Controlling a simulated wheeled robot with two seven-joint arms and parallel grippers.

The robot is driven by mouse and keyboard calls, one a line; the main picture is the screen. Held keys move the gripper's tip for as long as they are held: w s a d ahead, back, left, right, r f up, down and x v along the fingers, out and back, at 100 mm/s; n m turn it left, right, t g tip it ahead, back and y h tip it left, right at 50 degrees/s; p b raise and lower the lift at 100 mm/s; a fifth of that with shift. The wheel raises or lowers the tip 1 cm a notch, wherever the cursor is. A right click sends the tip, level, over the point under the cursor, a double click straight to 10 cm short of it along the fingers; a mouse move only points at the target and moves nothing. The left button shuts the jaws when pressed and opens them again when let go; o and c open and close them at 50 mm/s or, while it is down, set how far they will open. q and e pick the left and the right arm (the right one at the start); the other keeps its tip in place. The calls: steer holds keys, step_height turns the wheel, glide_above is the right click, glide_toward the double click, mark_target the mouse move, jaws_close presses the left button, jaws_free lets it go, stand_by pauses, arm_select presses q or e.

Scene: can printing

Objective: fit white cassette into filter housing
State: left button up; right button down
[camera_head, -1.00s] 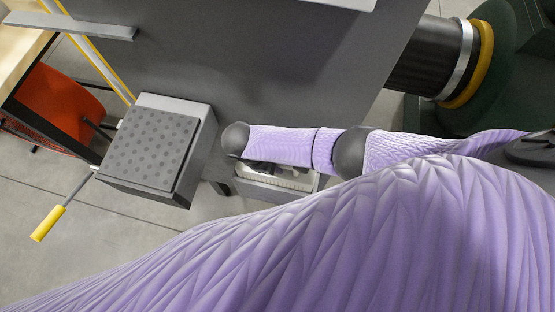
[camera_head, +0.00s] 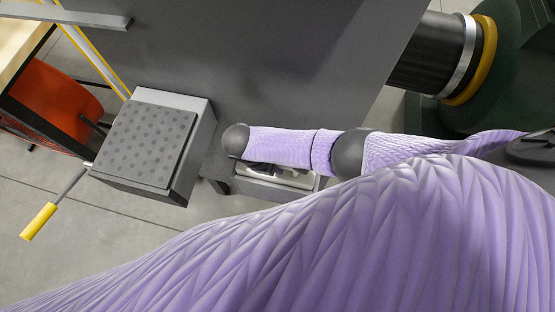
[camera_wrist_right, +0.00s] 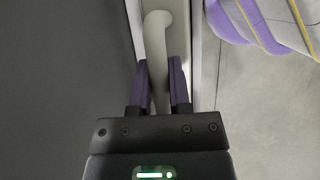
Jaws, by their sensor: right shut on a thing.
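In the right wrist view, my right gripper (camera_wrist_right: 159,62) is shut on an off-white, rounded bar (camera_wrist_right: 155,35) with a bent far end. The bar runs between the two purple-lined fingers. I cannot tell whether this bar is part of the white cassette. A pale wall and edge stand close around it. In the head view, my purple-sleeved right arm covers most of the lower right, and the gripper is mostly hidden under it. Below the forearm, an open grey box (camera_head: 243,188) shows pale and dark parts inside. The filter housing cannot be made out for certain. My left gripper is not in view.
A grey machine block with a dotted top (camera_head: 148,145) stands left of the box, with a yellow-handled lever (camera_head: 39,222). A large grey panel (camera_head: 260,60) fills the upper middle. Floor shows at lower left.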

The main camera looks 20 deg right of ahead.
steer(key=shift+f, duration=0.4)
steer(key=c, duration=0.7)
jaws_free()
steer(key=shift+o, duration=1.1)
steer(key=p+v, duration=0.3)
steer(key=v, duration=0.7)
